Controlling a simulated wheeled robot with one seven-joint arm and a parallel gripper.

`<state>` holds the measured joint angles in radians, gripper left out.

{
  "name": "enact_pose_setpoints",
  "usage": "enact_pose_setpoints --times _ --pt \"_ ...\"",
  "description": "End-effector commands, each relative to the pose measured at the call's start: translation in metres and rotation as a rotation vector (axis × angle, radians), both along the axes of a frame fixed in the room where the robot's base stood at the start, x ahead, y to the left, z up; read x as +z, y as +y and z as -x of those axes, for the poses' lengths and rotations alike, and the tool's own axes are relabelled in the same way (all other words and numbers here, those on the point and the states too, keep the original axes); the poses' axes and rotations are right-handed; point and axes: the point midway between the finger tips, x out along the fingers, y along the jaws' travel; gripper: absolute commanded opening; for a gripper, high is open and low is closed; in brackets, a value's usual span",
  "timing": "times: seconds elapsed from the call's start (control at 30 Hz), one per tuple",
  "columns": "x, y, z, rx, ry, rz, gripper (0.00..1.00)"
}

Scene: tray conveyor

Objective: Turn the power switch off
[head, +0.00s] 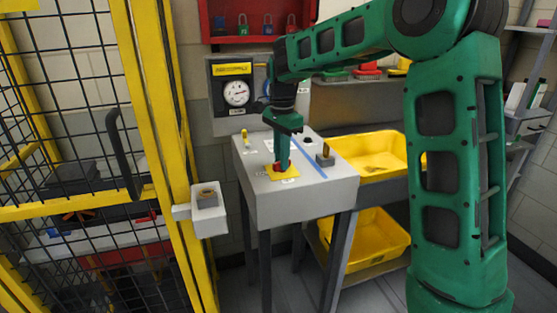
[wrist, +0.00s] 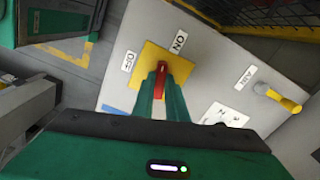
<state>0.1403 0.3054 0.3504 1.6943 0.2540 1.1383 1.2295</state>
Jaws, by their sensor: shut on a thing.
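The power switch has a red handle (wrist: 162,68) on a square yellow plate (wrist: 143,72), with an ON label (wrist: 179,42) and an OFF label (wrist: 128,61) beside it. In the head view the yellow plate (head: 290,174) lies on the grey console top. My gripper (head: 281,167) reaches down onto the switch. In the wrist view my gripper (wrist: 161,82) is shut on the red handle, with a finger on each side. The fingers hide part of the handle, so I cannot tell exactly which label it points to.
A yellow lever (wrist: 278,96) labelled AIR and a black knob (head: 325,157) stand on the console (head: 262,206). A gauge (head: 236,93) hangs behind. A yellow-framed fence (head: 165,120) with a grey box (head: 208,213) stands left; yellow bins (head: 365,240) are right.

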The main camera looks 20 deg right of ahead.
Motion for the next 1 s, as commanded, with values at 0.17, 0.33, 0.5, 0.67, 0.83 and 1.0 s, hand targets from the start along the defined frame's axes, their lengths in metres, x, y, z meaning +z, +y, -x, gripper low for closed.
enact_pose_setpoints --times 0.17,0.33,0.5,0.67,0.83,1.0 --pt "0.0029 -0.0002 -0.0035 0.167 -0.013 0.0 0.0" --pt "0.0033 -0.0006 -0.004 0.328 -0.014 0.001 0.0" --pt "0.0036 -0.0008 -0.0044 0.489 -0.016 0.001 0.0" --pt "0.0037 -0.0005 -0.0045 0.642 -0.016 0.002 0.0" --pt "0.0037 -0.0005 -0.0044 0.802 -0.015 0.002 0.0" --pt "0.0036 -0.0008 -0.0044 0.955 -0.014 0.003 0.0"
